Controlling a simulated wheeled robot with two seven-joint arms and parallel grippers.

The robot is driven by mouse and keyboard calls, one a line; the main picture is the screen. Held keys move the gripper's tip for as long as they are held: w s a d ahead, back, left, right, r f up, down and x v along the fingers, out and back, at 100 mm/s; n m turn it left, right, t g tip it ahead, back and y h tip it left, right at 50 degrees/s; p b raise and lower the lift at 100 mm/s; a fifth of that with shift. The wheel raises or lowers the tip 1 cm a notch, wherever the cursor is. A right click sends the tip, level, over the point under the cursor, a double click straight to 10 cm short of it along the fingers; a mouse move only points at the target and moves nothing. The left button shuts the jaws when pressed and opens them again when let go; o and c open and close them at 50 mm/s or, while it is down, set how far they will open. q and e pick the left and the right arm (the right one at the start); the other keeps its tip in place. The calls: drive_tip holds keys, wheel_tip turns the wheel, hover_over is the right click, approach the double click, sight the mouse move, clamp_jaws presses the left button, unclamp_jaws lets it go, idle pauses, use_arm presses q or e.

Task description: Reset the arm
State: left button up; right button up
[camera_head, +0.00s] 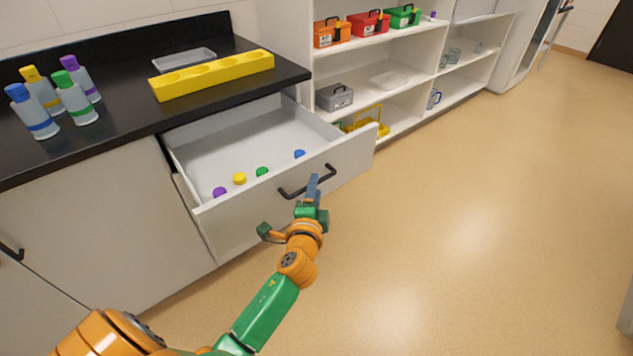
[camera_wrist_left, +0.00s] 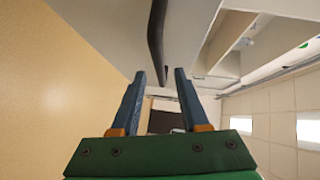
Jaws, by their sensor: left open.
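My left gripper (camera_head: 312,188) is at the front of the pulled-out drawer (camera_head: 235,222), close to its black handle (camera_head: 307,182). In the left wrist view the two blue-grey fingers (camera_wrist_left: 160,80) stand apart with nothing gripped between them. The dark handle bar (camera_wrist_left: 156,40) shows beyond and between the fingertips there. I cannot tell whether a finger touches the handle. My right gripper is not in view.
The drawer holds purple, yellow, green and blue caps (camera_head: 262,171). Several capped bottles (camera_head: 75,104), a yellow holed rack (camera_head: 212,75) and a grey tray (camera_head: 184,60) stand on the black counter (camera_head: 120,105). Shelves (camera_head: 395,85) with toolboxes stand behind. Floor at right is clear.

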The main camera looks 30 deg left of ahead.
use_arm(q)
drive_tip(key=v, duration=0.4)
drive_tip(key=shift+s, duration=0.1)
drive_tip(key=s+d+f+n+g+h+p, duration=0.1)
drive_tip(key=s+d+f+g+h+p, duration=0.25)
drive_tip(key=f, duration=0.75)
drive_tip(key=s+d+f+n+g+h+p, duration=0.15)
drive_tip(key=s+f+g, duration=0.25)
drive_tip(key=s+f, duration=0.55)
drive_tip(key=s+f+n+g, duration=0.2)
drive_tip(key=s+f, duration=0.2)
drive_tip(key=s, duration=0.3)
drive_tip(key=s+f+n+g+p, duration=0.1)
drive_tip(key=s+f, duration=0.3)
drive_tip(key=s, duration=0.4)
drive_tip(key=s+f+n+g+h, duration=0.1)
drive_tip(key=s+f+n+g, duration=0.2)
drive_tip(key=s, duration=0.5)
drive_tip(key=shift+s+f+n+g, duration=0.3)
drive_tip(key=shift+f+n, duration=0.25)
drive_tip(key=shift+f, duration=0.3)
drive_tip(key=shift+w, duration=0.1)
